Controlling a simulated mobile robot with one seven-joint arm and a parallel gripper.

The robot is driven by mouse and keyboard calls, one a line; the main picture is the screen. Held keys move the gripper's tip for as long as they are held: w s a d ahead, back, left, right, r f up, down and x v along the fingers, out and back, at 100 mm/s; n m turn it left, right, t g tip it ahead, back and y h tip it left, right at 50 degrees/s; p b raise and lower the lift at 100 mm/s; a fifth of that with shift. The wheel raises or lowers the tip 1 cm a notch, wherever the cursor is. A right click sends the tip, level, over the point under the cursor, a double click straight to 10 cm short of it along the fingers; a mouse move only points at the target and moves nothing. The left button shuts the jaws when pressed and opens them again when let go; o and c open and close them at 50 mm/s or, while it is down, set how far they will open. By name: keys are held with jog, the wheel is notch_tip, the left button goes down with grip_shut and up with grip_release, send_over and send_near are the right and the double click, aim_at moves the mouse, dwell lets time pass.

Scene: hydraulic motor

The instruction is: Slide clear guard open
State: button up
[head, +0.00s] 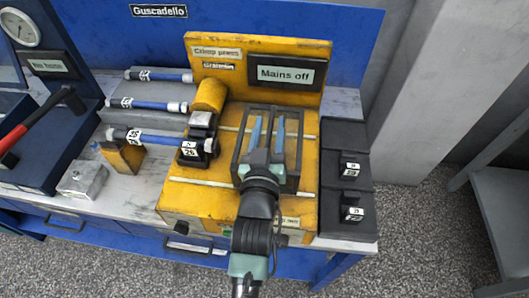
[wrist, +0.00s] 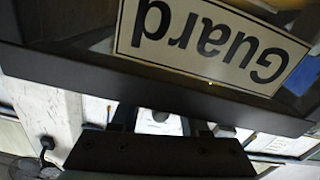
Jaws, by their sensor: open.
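The clear guard (head: 301,140) is a dark-framed box with see-through panels on the yellow crimp press (head: 210,208). In the wrist view its white "Guard" label (wrist: 212,40) is upside down above a dark frame bar (wrist: 150,82). My gripper (head: 267,132) is at the guard in the head view, its two pale blue fingers apart and pointing toward the back. In the wrist view my gripper (wrist: 160,122) is open, with its fingers reaching up to the lower edge of the frame bar. Whether they touch the bar cannot be told.
The "Mains off" screen (head: 285,74) stands behind the guard. The black die block (head: 197,142) and several blue hoses (head: 150,105) are to the left. A dark tray with two dies (head: 350,170) is to the right.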

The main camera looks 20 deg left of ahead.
jog(key=b+v, duration=0.1)
jog(key=v, duration=1)
jog(key=shift+s+b, duration=0.2)
jog(key=shift+b, duration=0.1)
jog(key=shift+d+r, duration=0.1)
jog(key=w+d+r+m+t+p, duration=0.1)
jog(key=w+d+r, duration=0.1)
jog(key=r, duration=0.6)
jog(key=w+d+r+t+h, duration=0.1)
jog(key=w+r+t, duration=0.1)
jog(key=r, duration=0.6)
jog(key=w+d+r+m+t+p, duration=0.1)
jog(key=w+d+r, duration=0.15)
jog(key=r, duration=0.55)
jog(key=s+d+r+m+t+h, duration=0.1)
jog(key=s+d+r+t+h, duration=0.1)
jog(key=r, duration=1.1)
jog(key=s+d+r+m+t+h+p, duration=0.1)
jog(key=s+d+r+t, duration=0.3)
jog(key=r, duration=0.9)
jog(key=shift+s+d+m+h, duration=0.5)
jog(key=shift+s+d+m, duration=0.2)
jog(key=shift+s, duration=0.15)
jog(key=shift+a, duration=0.1)
